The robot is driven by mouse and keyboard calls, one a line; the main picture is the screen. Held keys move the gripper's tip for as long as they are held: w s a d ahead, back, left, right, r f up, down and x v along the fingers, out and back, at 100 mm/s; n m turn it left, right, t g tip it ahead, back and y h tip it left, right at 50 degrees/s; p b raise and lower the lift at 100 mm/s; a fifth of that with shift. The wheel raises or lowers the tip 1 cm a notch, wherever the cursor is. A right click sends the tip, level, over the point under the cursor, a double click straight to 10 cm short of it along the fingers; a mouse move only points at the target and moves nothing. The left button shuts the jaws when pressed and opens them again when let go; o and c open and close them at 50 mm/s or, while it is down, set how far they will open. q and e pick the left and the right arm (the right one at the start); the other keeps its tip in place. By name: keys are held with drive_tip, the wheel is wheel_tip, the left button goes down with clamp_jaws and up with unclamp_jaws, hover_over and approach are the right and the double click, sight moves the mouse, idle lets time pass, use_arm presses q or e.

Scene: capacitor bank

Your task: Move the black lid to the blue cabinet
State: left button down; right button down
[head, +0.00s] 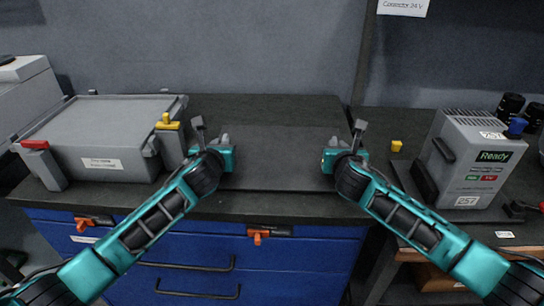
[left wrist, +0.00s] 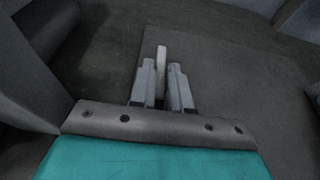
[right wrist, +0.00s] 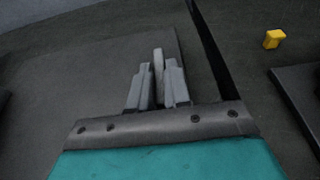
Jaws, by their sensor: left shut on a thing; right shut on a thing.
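The black lid (head: 278,160) is a flat dark rectangular panel between my two grippers in the head view, lying on or just above the dark top of the blue cabinet (head: 300,262). I cannot tell whether it touches that top. My left gripper (head: 222,142) is shut on the lid's left side, and the lid also shows in the left wrist view (left wrist: 235,85). My right gripper (head: 336,146) is shut on its right side, and the lid also shows in the right wrist view (right wrist: 85,85). Small grey upright pieces stand between the fingers in both wrist views.
A grey case (head: 105,135) with red and yellow latches stands on the left of the cabinet top. A grey device labelled Ready (head: 470,165) stands on the right bench. A small yellow block (head: 396,146) lies near it. A dark post (head: 362,60) rises behind my right gripper.

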use_arm(q)
drive_tip(key=c, duration=1.1)
unclamp_jaws()
use_arm(e)
drive_tip(key=c, duration=1.1)
unclamp_jaws()
drive_tip(key=shift+f, duration=0.1)
use_arm(q)
drive_tip(key=v, duration=1.2)
drive_tip(key=shift+d, duration=0.1)
use_arm(e)
drive_tip(key=v, duration=1.2)
drive_tip(key=shift+d, duration=0.1)
